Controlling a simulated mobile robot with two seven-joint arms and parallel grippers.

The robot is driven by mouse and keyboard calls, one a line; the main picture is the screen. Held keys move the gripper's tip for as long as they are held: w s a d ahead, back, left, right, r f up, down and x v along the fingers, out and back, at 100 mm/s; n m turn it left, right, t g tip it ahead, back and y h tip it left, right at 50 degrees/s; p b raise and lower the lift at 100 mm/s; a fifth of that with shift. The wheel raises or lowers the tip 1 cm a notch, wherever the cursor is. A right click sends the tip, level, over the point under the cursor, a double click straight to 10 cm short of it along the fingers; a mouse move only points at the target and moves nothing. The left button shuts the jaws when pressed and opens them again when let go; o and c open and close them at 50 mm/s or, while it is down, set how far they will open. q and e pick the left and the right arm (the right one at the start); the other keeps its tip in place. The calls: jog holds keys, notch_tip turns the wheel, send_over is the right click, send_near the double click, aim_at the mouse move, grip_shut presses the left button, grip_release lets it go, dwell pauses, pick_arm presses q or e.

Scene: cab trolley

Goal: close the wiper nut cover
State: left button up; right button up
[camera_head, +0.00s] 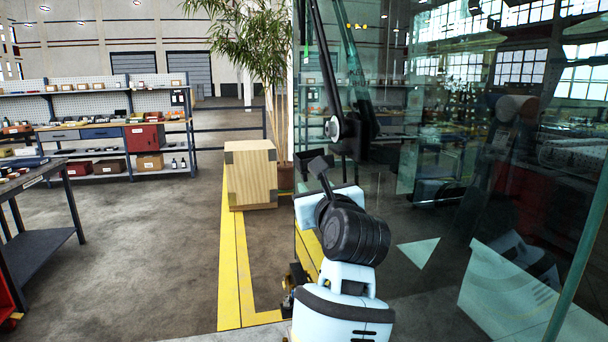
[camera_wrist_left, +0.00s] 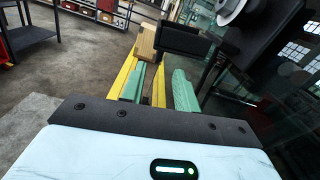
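A dark wiper arm (camera_head: 327,65) hangs down the cab glass to a pale round nut (camera_head: 335,128) at its lower end; the nut also shows in the left wrist view (camera_wrist_left: 231,8). Black parts (camera_head: 358,136) sit beside the nut. I cannot clearly pick out the nut cover. My left gripper (camera_head: 322,184) is just below the nut, apart from it in the picture. My right gripper is out of view.
The cab's large glass pane (camera_head: 450,170) stands to the right, with reflections. A wooden box (camera_head: 251,174) and a plant (camera_head: 255,40) stand behind my left arm. A dark workbench (camera_head: 45,240) is at the left. The floor between is clear.

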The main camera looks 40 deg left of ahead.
aim_at(305, 178)
pick_arm(q)
jog(key=x, duration=0.7)
jog(key=shift+a+p, duration=0.15)
jog(key=shift+p, duration=0.15)
grip_shut()
